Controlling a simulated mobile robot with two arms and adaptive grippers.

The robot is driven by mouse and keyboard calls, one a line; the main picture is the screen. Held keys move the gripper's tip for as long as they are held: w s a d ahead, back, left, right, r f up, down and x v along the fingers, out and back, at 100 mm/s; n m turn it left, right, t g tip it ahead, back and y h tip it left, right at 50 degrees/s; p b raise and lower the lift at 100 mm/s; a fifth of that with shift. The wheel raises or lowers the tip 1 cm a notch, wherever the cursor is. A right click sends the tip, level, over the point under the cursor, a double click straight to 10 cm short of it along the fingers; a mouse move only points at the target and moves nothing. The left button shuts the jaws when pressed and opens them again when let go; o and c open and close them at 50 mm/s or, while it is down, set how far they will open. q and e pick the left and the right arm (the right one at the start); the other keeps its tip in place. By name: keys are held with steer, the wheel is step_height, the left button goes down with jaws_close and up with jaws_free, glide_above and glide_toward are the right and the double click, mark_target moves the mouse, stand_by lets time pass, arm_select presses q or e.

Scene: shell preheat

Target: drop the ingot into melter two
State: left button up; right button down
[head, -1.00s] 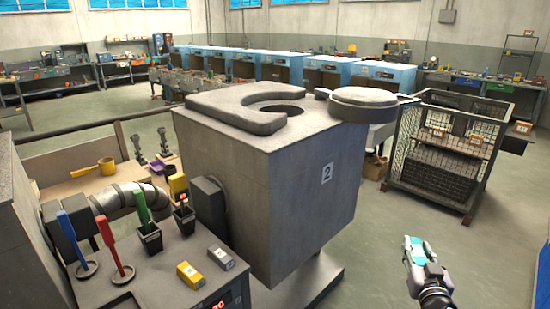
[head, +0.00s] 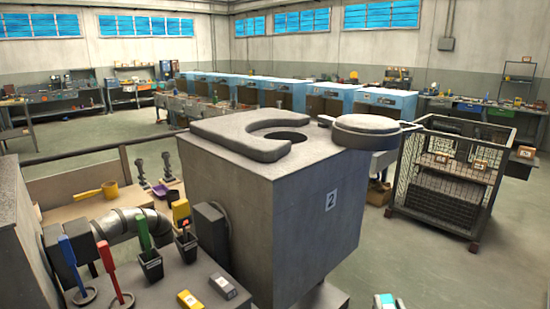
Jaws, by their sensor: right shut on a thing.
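Melter two (head: 245,200) is a big grey box in the middle, with a "2" label (head: 331,199) on its right-hand face. On its top a dark round opening (head: 288,136) shows inside a thick C-shaped collar (head: 225,138). Its round lid (head: 365,124) is swung aside to the right, clear of the opening. My right gripper (head: 387,301) is at the bottom edge, low and right of the melter, mostly cut off. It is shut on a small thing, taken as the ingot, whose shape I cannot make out. My left gripper is not in view.
At the lower left, a bench holds a grey block (head: 222,286), a yellow block (head: 189,300), and red (head: 108,255) and blue (head: 75,256) handled tools. A wire cage cart (head: 455,185) stands at the right. The floor between melter and cart is clear.

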steer(key=s+a+r+y, duration=0.1)
steer(key=s+a+r, duration=0.2)
steer(key=s+a, duration=0.2)
steer(key=shift+s+a+r, duration=0.4)
steer(key=shift+s, duration=0.85)
